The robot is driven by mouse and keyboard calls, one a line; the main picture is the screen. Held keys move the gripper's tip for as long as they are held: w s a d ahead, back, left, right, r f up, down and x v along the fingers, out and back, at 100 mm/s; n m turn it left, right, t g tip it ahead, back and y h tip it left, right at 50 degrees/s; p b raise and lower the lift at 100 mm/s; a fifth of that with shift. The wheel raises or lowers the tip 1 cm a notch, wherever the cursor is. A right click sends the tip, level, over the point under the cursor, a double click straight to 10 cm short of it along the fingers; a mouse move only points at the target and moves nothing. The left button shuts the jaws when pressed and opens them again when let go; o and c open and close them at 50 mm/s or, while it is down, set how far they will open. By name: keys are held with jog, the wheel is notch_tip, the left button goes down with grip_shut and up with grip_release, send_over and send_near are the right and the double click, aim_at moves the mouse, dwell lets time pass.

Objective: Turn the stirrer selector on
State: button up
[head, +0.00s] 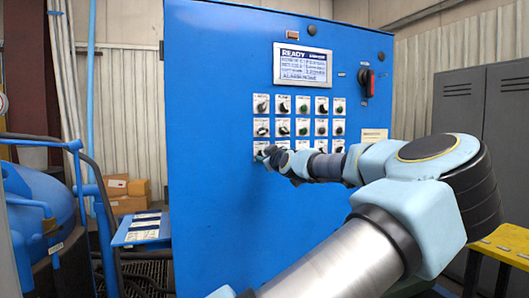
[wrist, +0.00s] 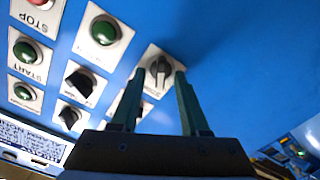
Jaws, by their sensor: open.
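A black selector knob (wrist: 160,70) on a white square plate sits on the blue control cabinet (head: 215,200). In the wrist view my gripper (wrist: 160,72) is open, with one green finger on each side of this knob. Whether the fingers touch it I cannot tell. The knob's label is not readable, so I cannot confirm it is the stirrer selector. In the head view my gripper (head: 263,153) is at the lower left of the button grid, and it hides the control there.
Neighbouring controls include a green button (wrist: 103,31) and another black selector (wrist: 80,84). A display (head: 303,65) reading READY is above the grid. A red-and-black rotary switch (head: 367,82) is at upper right. A yellow bench (head: 505,245) and grey lockers (head: 480,110) stand right.

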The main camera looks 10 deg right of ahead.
jog(key=shift+w, duration=0.15)
jog(key=shift+c, duration=0.2)
grip_shut()
dwell(0.4)
